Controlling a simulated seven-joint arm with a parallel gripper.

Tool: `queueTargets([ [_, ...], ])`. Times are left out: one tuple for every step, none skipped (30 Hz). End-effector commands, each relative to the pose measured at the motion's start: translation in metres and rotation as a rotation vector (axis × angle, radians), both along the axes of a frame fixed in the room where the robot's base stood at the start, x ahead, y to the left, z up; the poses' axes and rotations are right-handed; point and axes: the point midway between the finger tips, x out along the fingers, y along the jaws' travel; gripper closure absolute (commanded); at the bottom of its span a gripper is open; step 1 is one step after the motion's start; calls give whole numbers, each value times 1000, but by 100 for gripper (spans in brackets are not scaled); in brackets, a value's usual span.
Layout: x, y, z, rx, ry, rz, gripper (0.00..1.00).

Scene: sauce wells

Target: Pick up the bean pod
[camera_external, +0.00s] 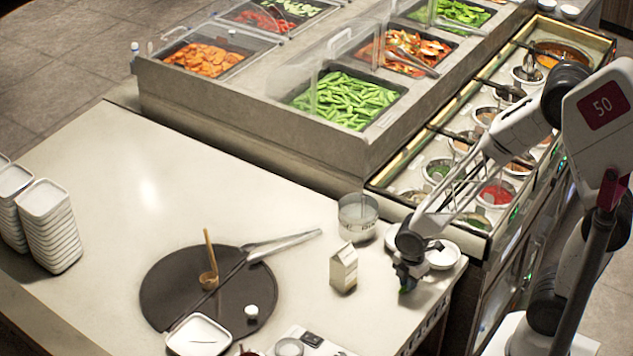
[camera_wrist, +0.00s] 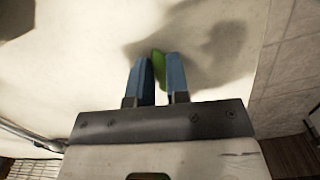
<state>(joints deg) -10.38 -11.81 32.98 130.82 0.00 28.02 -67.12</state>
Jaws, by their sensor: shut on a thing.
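My gripper (camera_external: 405,284) is low over the right side of the pale counter, near its edge, just right of the milk carton. In the wrist view my gripper (camera_wrist: 158,80) has its two blue fingers closed around a green bean pod (camera_wrist: 158,66). The pod's tip sticks out past the fingers, and its lower part is hidden between them. In the external view only a small green spot of the pod (camera_external: 403,290) shows at the fingertips. A shadow lies beside the fingers. I cannot tell whether the pod touches the counter.
The carton (camera_external: 343,270), a glass jar (camera_external: 357,222) and a white bowl (camera_external: 443,256) stand close by. A dark round mat (camera_external: 165,285) with a ladle and tongs lies left. A bin of green pods (camera_external: 347,100) sits behind. The counter's left middle is clear.

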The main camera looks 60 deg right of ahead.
Motion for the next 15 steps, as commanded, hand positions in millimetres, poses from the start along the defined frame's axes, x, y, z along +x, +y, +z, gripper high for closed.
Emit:
queueTargets([
  [0, 0, 0, 0, 0, 0, 100],
  [0, 0, 0, 0, 0, 0, 100],
  [0, 0, 0, 0, 0, 0, 100],
  [0, 0, 0, 0, 0, 0, 100],
  [0, 0, 0, 0, 0, 0, 100],
  [0, 0, 1, 0, 0, 0, 100],
  [0, 0, 1, 0, 0, 0, 100],
  [0, 0, 2, 0, -1, 0, 100],
  [0, 0, 3, 0, -1, 0, 100],
  [0, 0, 3, 0, -1, 0, 100],
  [0, 0, 5, 0, -1, 0, 100],
  [0, 0, 7, 0, -1, 0, 100],
  [0, 0, 8, 0, -1, 0, 100],
  [0, 0, 10, 0, -1, 0, 100],
  [0, 0, 13, 0, 0, 0, 100],
])
